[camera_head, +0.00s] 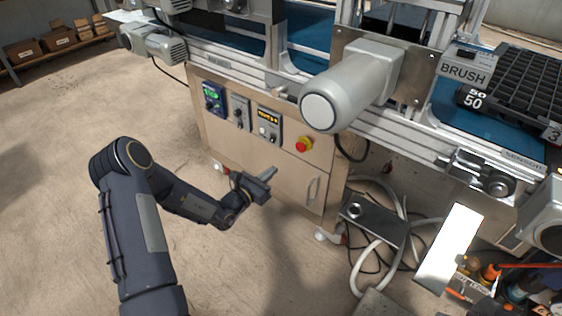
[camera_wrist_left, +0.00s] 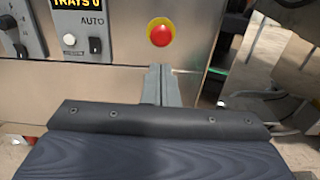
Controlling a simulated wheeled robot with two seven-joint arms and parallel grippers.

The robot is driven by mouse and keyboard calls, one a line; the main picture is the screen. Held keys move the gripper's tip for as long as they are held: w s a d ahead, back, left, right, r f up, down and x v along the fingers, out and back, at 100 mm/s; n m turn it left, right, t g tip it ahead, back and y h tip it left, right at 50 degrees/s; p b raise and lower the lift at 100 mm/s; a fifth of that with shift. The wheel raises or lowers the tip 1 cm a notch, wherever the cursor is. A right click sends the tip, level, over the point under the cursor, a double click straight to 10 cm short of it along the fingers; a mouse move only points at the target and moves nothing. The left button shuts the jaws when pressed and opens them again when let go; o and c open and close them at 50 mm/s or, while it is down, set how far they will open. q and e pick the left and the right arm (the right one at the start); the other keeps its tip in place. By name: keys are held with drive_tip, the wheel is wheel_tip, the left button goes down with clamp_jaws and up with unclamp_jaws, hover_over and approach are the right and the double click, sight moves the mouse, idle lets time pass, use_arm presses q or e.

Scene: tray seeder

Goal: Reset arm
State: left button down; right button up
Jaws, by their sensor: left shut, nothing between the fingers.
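My left arm comes in from the left in the head view and reaches toward the machine's control cabinet (camera_head: 285,165). My left gripper (camera_head: 271,173) is shut and empty, in front of the cabinet's lower part. In the left wrist view its closed fingers (camera_wrist_left: 160,80) point at the panel, below the red emergency button (camera_wrist_left: 161,32). The button also shows in the head view (camera_head: 303,145). Whether the fingertips touch the cabinet is hard to tell. My right gripper is not in view.
A conveyor with a blue belt (camera_head: 455,112) runs above the cabinet, with a large grey motor (camera_head: 345,92) jutting out. A black seed tray (camera_head: 515,82) sits on the belt at right. Hoses (camera_head: 362,270) and a tool box (camera_head: 470,288) lie at lower right. The left floor is clear.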

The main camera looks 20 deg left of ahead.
use_arm(q)
drive_tip(key=shift+v, duration=0.75)
drive_tip(key=s+d+r+m+g+h, duration=0.35)
drive_tip(key=d+r+m+h, duration=0.3)
drive_tip(key=r+m, duration=0.35)
drive_tip(key=s+d+r+m+g, duration=0.3)
drive_tip(key=s+r+m+g, duration=0.15)
drive_tip(key=s, duration=0.25)
drive_tip(key=s+d+r+m+g, duration=0.3)
drive_tip(key=s+r+m, duration=0.15)
drive_tip(key=s, duration=0.25)
drive_tip(key=s+a+f+m+y, duration=0.1)
drive_tip(key=s+a+m+y, duration=0.4)
drive_tip(key=s, duration=0.4)
drive_tip(key=s+a+f+m+y, duration=0.1)
drive_tip(key=s+a+m+y, duration=0.25)
drive_tip(key=s+m, duration=0.4)
wheel_tip(320, 180, up, 28)
drive_tip(key=s+d+n+p, duration=0.1)
drive_tip(key=p, duration=2.7)
drive_tip(key=shift+s+y, duration=0.3)
drive_tip(key=shift+s, duration=0.1)
